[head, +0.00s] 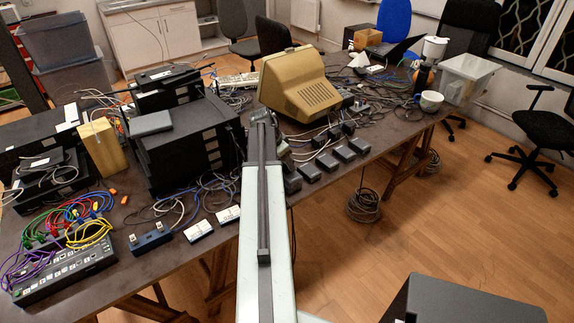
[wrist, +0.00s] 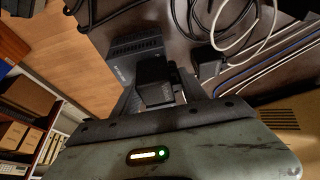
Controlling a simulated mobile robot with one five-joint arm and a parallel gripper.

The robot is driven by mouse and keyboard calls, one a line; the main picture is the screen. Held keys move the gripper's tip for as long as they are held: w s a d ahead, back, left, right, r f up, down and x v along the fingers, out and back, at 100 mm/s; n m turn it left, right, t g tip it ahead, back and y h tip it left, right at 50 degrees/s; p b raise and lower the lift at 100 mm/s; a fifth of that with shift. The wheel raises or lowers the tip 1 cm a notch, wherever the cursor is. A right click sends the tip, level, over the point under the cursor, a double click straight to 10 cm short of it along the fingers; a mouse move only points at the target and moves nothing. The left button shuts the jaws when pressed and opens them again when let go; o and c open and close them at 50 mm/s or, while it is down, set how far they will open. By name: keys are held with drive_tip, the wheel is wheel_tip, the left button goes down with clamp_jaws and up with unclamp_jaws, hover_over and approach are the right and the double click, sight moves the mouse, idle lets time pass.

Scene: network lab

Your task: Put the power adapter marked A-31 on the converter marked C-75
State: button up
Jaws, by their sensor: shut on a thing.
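My gripper (wrist: 162,98) is shut on a small black box, a power adapter (wrist: 154,78), seen in the wrist view. No marking can be read on it, so I cannot confirm it as A-31. Just beyond it is a dark grey ribbed box (wrist: 136,47) by the table edge; I cannot tell whether it is the converter C-75 or whether the held box touches it. In the head view my arm reaches over the table's near edge, and the held adapter cannot be made out there. Several dark adapters (head: 327,161) sit in rows right of my arm.
A beige monitor (head: 300,85) stands just beyond my arm. Black equipment boxes (head: 190,145), a network switch (head: 65,268), two white boxes (head: 198,231) and a dark blue box (head: 150,240) lie to the left. Loose cables cover much of the table (head: 385,128). A mug (head: 430,101) stands far right.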

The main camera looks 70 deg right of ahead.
drive_tip(key=shift+f, duration=0.3)
drive_tip(key=o, duration=1.5)
drive_tip(key=shift+r, duration=0.1)
drive_tip(key=shift+a+r+p, duration=0.1)
drive_tip(key=shift+r+p, duration=0.4)
drive_tip(key=shift+p, duration=0.1)
drive_tip(key=p+v, duration=1)
drive_tip(key=v, duration=0.1)
drive_tip(key=shift+w+a, duration=0.15)
